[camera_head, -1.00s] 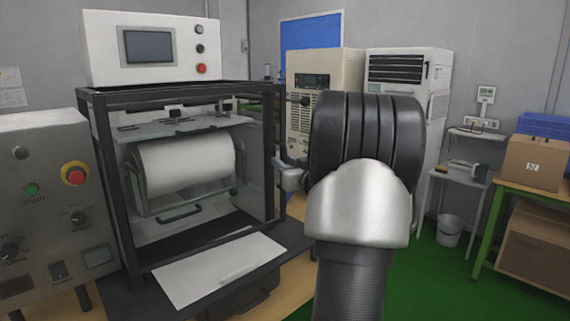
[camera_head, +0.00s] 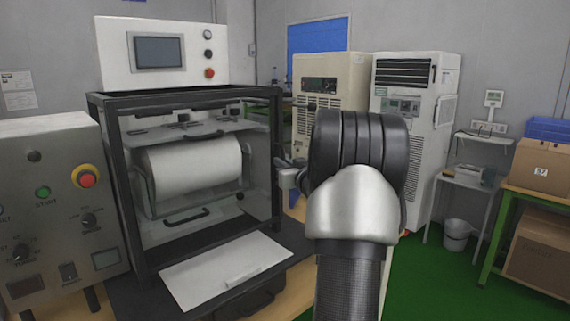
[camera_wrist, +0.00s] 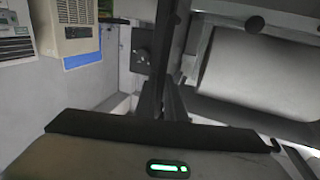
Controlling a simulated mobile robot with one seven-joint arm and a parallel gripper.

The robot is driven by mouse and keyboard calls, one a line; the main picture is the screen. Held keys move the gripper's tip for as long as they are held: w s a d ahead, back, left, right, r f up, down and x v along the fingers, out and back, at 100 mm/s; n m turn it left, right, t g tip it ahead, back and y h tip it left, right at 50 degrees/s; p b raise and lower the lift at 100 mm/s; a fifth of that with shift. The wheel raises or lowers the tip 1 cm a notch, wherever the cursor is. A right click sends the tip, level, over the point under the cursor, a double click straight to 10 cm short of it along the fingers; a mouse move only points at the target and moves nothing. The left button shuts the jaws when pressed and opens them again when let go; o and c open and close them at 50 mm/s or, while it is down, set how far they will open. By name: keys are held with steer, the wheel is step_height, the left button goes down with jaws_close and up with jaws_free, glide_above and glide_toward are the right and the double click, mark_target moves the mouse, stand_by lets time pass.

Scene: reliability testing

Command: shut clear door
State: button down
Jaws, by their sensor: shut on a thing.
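The clear door (camera_head: 195,222) is a see-through panel at the front of a black-framed machine at left centre in the head view; a dark handle shows low on it. How far it stands from the frame is hard to tell. My gripper (camera_wrist: 172,98) shows in the wrist view as dark fingers, beside a dark post at the machine's edge. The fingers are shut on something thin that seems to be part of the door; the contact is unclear. In the head view my wrist covers most of the gripper, at the machine's right side.
Inside the machine is a white roller (camera_head: 195,168). A white plate (camera_head: 225,268) lies at its front foot. A control panel (camera_head: 55,195) with a red button stands at left. Beige (camera_head: 325,100) and white cabinets (camera_head: 415,120) stand behind. Green floor (camera_head: 440,280) is open at right.

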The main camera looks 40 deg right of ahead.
steer(key=c, duration=1.8)
jaws_free()
steer(key=shift+w+r, duration=0.15)
steer(key=shift+w, duration=0.1)
steer(key=shift+c, duration=0.2)
steer(key=shift+a, duration=0.1)
steer(key=shift+w+a, duration=0.1)
steer(key=shift+a, duration=0.05)
steer(key=shift+f, duration=0.2)
steer(key=d+p+v, duration=0.1)
steer(key=v, duration=1.6)
steer(key=shift+s, duration=0.5)
steer(key=shift+a+r, duration=0.15)
